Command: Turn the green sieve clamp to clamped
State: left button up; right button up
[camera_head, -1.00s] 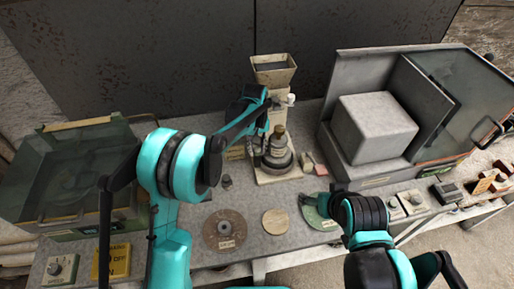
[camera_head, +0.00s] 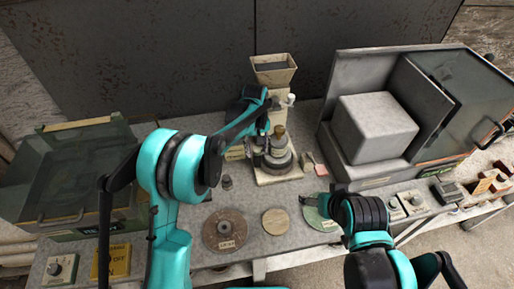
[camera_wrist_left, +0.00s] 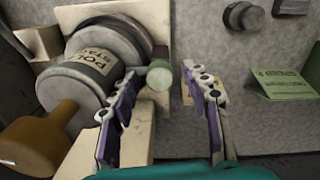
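The machine with a hopper (camera_head: 274,72) stands at the back middle of the bench, with a stack of round grey parts (camera_head: 281,160) on its base. In the left wrist view this stack (camera_wrist_left: 95,75) carries a label that I read only in part. A small pale green knob (camera_wrist_left: 160,77), which looks like the sieve clamp, sticks out beside it. My left gripper (camera_head: 262,152) is at the stack's left side. In the left wrist view its fingers (camera_wrist_left: 163,82) are apart, with the knob between the tips in the picture; contact is unclear. My right gripper (camera_head: 308,199) is over a green disc (camera_head: 322,222).
An orange-brown cylinder (camera_wrist_left: 35,145) is close to the left finger. A green label card (camera_wrist_left: 283,83) and a dark round knob (camera_wrist_left: 243,17) lie to the right. A grey block (camera_head: 375,127) sits in an open cabinet. Two discs (camera_head: 225,230) (camera_head: 275,222) lie at the front.

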aim_at(256, 150)
pick_arm(q)
jog(key=shift+r, duration=0.1)
notch_tip(256, 150, up, 12)
jog(key=shift+a, duration=0.15)
dwell(0.4)
jog(key=shift+s+a, duration=0.1)
dwell(0.3)
jog(key=s+a+m+t+b, duration=0.2)
jog(key=s+a+t, duration=0.1)
jog(key=s+a, duration=0.55)
jog(key=s+a+m+t+b, duration=0.1)
jog(key=s+a+t+b, duration=0.1)
jog(key=s+a, duration=0.65)
jog(key=s+f+m+t+b, duration=0.1)
jog(key=s+f+t, duration=0.1)
jog(key=s+f, duration=0.4)
jog(key=s, duration=0.3)
jog(key=shift+s+a+b, duration=0.25)
jog(key=shift+s+b, duration=0.1)
jog(key=shift+s, duration=0.05)
